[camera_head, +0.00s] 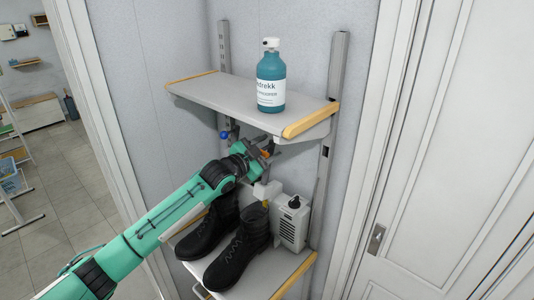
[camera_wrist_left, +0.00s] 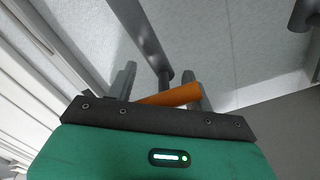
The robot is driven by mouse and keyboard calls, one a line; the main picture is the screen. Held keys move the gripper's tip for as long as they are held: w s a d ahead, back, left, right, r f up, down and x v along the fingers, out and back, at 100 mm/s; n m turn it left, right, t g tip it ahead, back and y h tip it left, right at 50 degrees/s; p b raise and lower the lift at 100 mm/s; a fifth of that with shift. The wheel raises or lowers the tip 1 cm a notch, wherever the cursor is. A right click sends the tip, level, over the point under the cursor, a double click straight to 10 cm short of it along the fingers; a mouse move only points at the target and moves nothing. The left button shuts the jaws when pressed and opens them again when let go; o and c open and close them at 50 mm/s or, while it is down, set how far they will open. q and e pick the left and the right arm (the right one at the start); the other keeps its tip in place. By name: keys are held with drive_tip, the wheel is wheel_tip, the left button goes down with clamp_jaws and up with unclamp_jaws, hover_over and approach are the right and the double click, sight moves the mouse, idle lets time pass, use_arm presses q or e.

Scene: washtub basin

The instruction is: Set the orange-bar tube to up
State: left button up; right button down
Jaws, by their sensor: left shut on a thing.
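The orange bar (camera_wrist_left: 172,96) lies between the two fingers of my left gripper (camera_wrist_left: 160,88) in the left wrist view, slightly tilted. A grey tube (camera_wrist_left: 143,38) runs from the top of that view down to the bar. In the head view my left gripper (camera_head: 268,148) is under the upper shelf, shut on the orange bar (camera_head: 265,153), of which only a small bit shows. The gripper hides most of the tube there, so its setting cannot be told. My right gripper is not in view.
The upper shelf (camera_head: 235,97) carries a teal pump bottle (camera_head: 271,85) just above my gripper. Below are black boots (camera_head: 240,248) and a white box with a black knob (camera_head: 291,226). A blue ball (camera_head: 224,135) sits left of the gripper. A white door (camera_head: 450,150) is at right.

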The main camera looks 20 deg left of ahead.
use_arm(q)
drive_tip(key=shift+a, duration=0.2)
drive_tip(key=o, duration=1.1)
drive_tip(key=shift+o, duration=1)
drive_tip(key=shift+a, duration=0.2)
drive_tip(key=shift+a+f, duration=0.15)
drive_tip(key=shift+s, duration=0.15)
drive_tip(key=shift+s+b, duration=0.3)
drive_tip(key=shift+b, duration=0.05)
drive_tip(key=b+v, duration=0.5)
drive_tip(key=v, duration=0.8)
